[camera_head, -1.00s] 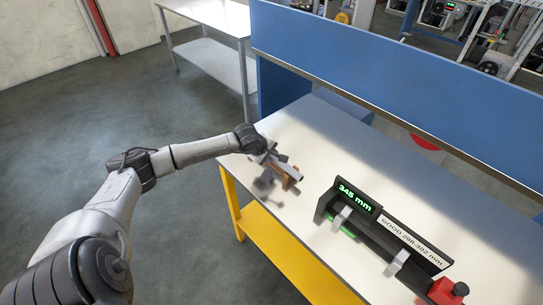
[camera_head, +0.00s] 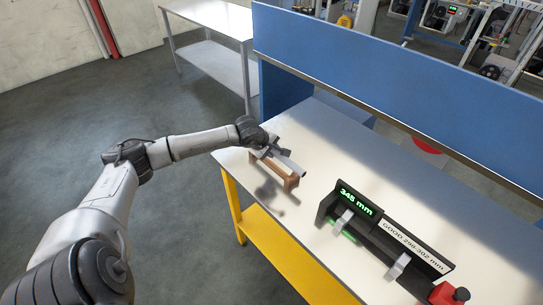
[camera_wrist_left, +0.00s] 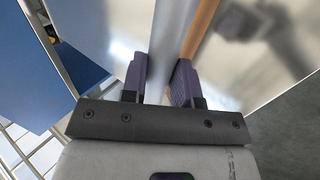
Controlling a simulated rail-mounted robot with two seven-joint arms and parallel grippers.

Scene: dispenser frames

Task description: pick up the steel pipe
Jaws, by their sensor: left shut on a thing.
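The steel pipe (camera_head: 291,163) is a grey bar at the near left end of the white workbench, just above and behind a wooden stand (camera_head: 291,182). My left gripper (camera_head: 266,153) is shut on the pipe. In the left wrist view the pipe (camera_wrist_left: 173,35) runs between the two purple fingers of the left gripper (camera_wrist_left: 163,80), with the stand's wood (camera_wrist_left: 201,28) beside it. The pipe appears lifted off the stand, though the gap is hard to judge. The pipe's near end is hidden by the gripper. My right gripper is not in view.
A black measuring fixture (camera_head: 381,234) with a green 345 mm display and two grey supports stands to the right on the workbench (camera_head: 345,150). A red button box (camera_head: 447,293) is at its right end. A blue panel (camera_head: 390,75) runs along the bench's back.

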